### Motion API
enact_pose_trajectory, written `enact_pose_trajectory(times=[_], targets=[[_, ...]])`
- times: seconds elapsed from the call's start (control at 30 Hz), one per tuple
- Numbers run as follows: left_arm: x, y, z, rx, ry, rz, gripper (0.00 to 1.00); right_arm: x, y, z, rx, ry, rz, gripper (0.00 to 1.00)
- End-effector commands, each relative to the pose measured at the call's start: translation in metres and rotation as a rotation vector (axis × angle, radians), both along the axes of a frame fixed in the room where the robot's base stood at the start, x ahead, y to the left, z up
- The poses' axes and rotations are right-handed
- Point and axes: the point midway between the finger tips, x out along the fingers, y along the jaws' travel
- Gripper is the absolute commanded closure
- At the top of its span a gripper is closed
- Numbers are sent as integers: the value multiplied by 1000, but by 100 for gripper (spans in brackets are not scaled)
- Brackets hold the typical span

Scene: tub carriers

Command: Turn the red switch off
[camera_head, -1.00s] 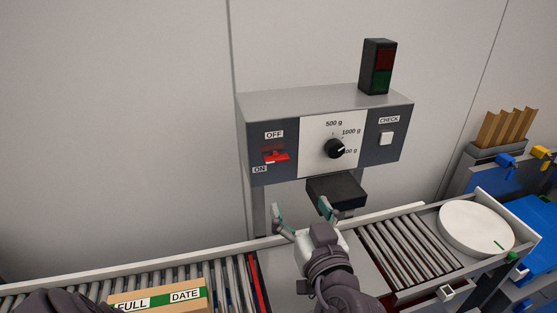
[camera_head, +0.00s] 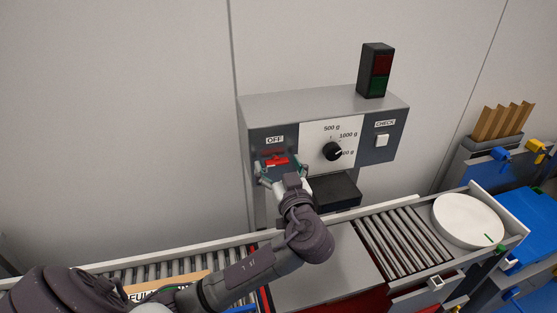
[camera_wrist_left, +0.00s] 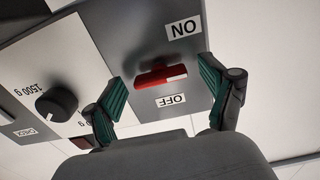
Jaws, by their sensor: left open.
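The red switch (camera_head: 277,160) is on the left part of the grey control box, below the OFF label (camera_head: 274,140). In the left wrist view the red switch (camera_wrist_left: 160,76) lies between the ON label (camera_wrist_left: 184,28) and the OFF label (camera_wrist_left: 170,100), seen upside down. My left gripper (camera_head: 281,171) is open in front of the switch. Its green-padded fingers stand on either side of the switch in the left wrist view (camera_wrist_left: 160,84); I cannot tell whether they touch it. The ON label is hidden in the head view. My right gripper is not in view.
A black dial (camera_head: 332,151) and a white CHECK button (camera_head: 381,141) sit right of the switch. A signal lamp (camera_head: 375,72) stands on the box. Below are a roller conveyor (camera_head: 400,245), a white round plate (camera_head: 467,219) and a carton (camera_head: 140,290) partly covered by my arm.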

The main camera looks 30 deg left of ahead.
Motion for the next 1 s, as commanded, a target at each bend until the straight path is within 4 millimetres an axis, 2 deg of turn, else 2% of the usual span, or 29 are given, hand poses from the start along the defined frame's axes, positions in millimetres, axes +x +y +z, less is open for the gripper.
enact_pose_trajectory(times=[0.27, 0.6, 0.63, 1.0], targets=[[1, 1, 0, 0, 0, 0, 17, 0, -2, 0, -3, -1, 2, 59], [1, 1, 0, 0, 0, 0, 73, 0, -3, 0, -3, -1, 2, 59], [1, 1, 0, 0, 0, 0, 77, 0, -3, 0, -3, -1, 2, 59], [1, 1, -3, 40, 51, 1, 77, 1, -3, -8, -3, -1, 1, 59]])
